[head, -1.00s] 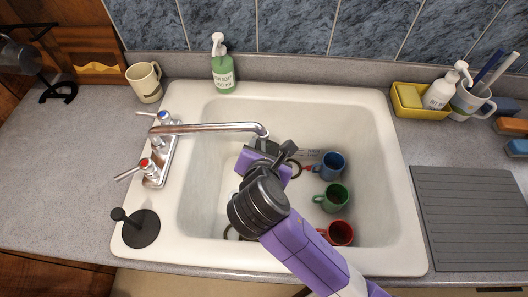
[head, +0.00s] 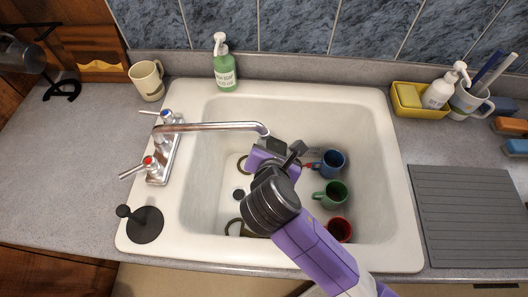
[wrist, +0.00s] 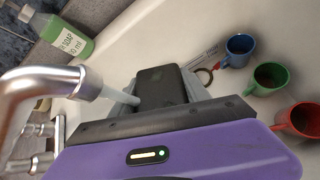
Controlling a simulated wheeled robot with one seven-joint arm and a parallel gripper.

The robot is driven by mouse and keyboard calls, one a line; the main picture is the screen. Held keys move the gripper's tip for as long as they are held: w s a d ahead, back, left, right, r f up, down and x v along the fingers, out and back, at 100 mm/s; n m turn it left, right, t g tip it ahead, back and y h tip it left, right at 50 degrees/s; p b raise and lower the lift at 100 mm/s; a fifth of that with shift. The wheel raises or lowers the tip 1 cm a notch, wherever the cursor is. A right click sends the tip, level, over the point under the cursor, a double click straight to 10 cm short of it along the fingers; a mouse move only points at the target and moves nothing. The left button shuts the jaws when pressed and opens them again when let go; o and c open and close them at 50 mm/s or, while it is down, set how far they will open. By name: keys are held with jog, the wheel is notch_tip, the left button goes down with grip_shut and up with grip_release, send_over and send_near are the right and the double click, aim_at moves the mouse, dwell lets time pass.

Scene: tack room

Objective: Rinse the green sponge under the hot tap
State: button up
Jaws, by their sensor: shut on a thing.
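My gripper (head: 275,150) is low over the sink, just below and right of the spout's end. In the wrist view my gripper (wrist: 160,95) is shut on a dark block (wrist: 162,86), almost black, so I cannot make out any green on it. The chrome spout (head: 210,127) reaches over the basin. In the wrist view a pale stream, apparently water, runs from the spout (wrist: 88,82) to the block's left side. The red-marked hot tap (head: 150,163) is nearer than the blue-marked tap (head: 167,117). No green sponge shows elsewhere.
Blue (head: 332,163), green (head: 332,194) and red (head: 340,229) mugs stand in the white sink (head: 400,190), right of my arm. A soap bottle (head: 225,70) and a cream mug (head: 147,82) stand behind. A yellow caddy (head: 420,112) and grey drainboard (head: 470,220) are right.

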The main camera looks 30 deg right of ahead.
jog(key=shift+w+a+p, duration=0.25)
jog(key=shift+a+p, duration=0.05)
jog(key=shift+a, duration=0.05)
jog(key=shift+w+a, duration=0.2)
jog(key=shift+a, duration=0.1)
jog(key=shift+w+a+p, duration=0.4)
jog(key=shift+a+p, duration=0.1)
jog(key=shift+p, duration=0.15)
jog(key=shift+w+a, duration=0.15)
jog(key=shift+a, duration=0.15)
jog(key=shift+w+d+p, duration=0.1)
jog(key=shift+d+p, duration=0.05)
jog(key=shift+p, duration=0.15)
jog(key=shift+d, duration=0.3)
jog(key=shift+w+d+p, duration=0.1)
jog(key=shift+d+p, duration=0.25)
jog(key=shift+p, duration=0.05)
jog(key=shift+d, duration=0.35)
